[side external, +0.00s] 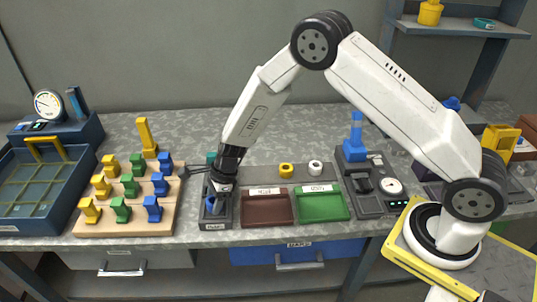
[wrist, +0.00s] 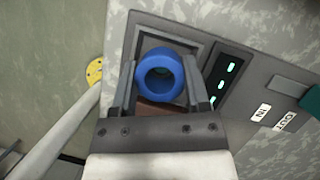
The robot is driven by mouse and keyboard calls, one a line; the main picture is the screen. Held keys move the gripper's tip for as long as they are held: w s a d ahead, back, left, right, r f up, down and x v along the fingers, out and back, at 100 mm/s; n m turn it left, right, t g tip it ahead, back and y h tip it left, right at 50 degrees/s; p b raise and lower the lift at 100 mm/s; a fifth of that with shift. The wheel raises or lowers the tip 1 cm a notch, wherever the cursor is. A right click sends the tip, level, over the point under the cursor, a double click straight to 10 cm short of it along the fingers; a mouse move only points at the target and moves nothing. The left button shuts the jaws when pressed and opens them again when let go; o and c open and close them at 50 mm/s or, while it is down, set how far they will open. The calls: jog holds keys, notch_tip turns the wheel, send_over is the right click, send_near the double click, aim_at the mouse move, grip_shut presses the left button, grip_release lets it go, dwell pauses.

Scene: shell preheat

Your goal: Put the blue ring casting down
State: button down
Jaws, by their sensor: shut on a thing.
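The blue ring casting (wrist: 160,55) is between the two fingers of my gripper (wrist: 161,76) in the wrist view, its round opening facing the camera. My gripper is shut on it. Behind the ring is a square recess in a dark grey station (wrist: 228,33). In the side view my gripper (side external: 212,198) points down at the dark station (side external: 215,226) left of the red tray, with a bit of blue (side external: 210,207) low between its fingers. I cannot tell whether the ring touches the recess floor.
A red tray (side external: 267,222) and a green tray (side external: 322,216) lie to the right, with a yellow ring (side external: 286,170) and a white ring (side external: 315,168) behind them. A wooden stepped rack (side external: 120,231) with several coloured pieces stands close on the left. Green lights (wrist: 222,85) show on the station.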

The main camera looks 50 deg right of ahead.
jog(key=shift+f, duration=0.25)
jog(key=shift+f, duration=0.15)
jog(key=shift+c, duration=0.3)
grip_release()
jog(key=v, duration=1.2)
jog(key=shift+s+d, duration=0.1)
dwell(0.4)
